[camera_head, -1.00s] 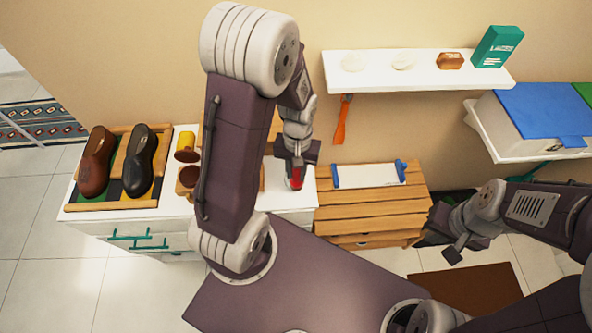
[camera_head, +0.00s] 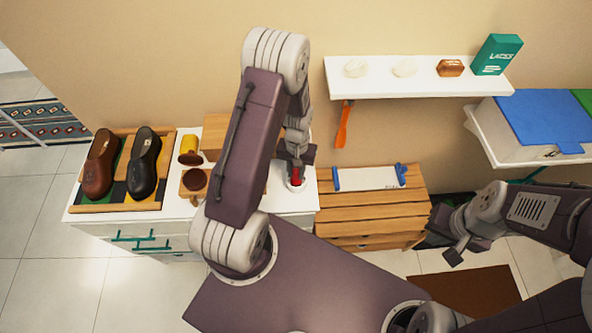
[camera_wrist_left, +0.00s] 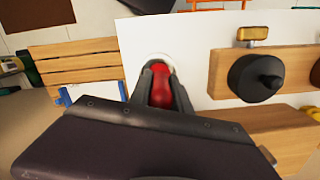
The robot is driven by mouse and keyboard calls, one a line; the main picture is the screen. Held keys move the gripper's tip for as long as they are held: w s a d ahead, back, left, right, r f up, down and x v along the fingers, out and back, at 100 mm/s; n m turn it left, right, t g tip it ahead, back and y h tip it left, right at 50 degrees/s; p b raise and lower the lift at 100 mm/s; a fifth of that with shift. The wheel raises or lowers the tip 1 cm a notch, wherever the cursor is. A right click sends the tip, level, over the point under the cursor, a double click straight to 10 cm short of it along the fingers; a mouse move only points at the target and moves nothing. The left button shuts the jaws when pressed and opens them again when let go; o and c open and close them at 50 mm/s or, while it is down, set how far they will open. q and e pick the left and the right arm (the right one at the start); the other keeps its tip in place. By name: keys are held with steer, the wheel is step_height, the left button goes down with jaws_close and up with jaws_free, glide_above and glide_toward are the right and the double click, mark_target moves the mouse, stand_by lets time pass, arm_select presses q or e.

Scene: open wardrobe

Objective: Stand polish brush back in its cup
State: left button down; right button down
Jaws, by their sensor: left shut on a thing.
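My left gripper (camera_head: 295,172) is shut on a red piece, apparently the polish brush's handle (camera_head: 296,182), at the right end of the white cabinet top. In the left wrist view, the red handle (camera_wrist_left: 161,86) sits between the two dark fingers (camera_wrist_left: 160,92). A pale round rim, apparently the cup (camera_wrist_left: 159,58), shows just beyond the fingertips. The brush's lower end is hidden, so I cannot tell how deep it is in the cup. My right gripper (camera_head: 453,249) hangs away at the right; its jaw opening is unclear.
The white cabinet top (camera_head: 285,203) also bears a shoe tray (camera_head: 116,207) with two shoes, a yellow piece (camera_head: 189,146) and a wooden holder with a dark round part (camera_head: 195,180). A slatted wooden crate (camera_head: 370,210) stands close on the right. A wall shelf (camera_head: 430,83) is above.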

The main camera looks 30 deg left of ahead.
arm_select(q)
steer(key=shift+f, duration=0.2)
steer(key=c, duration=1.2)
jaws_free()
steer(key=shift+r, duration=0.1)
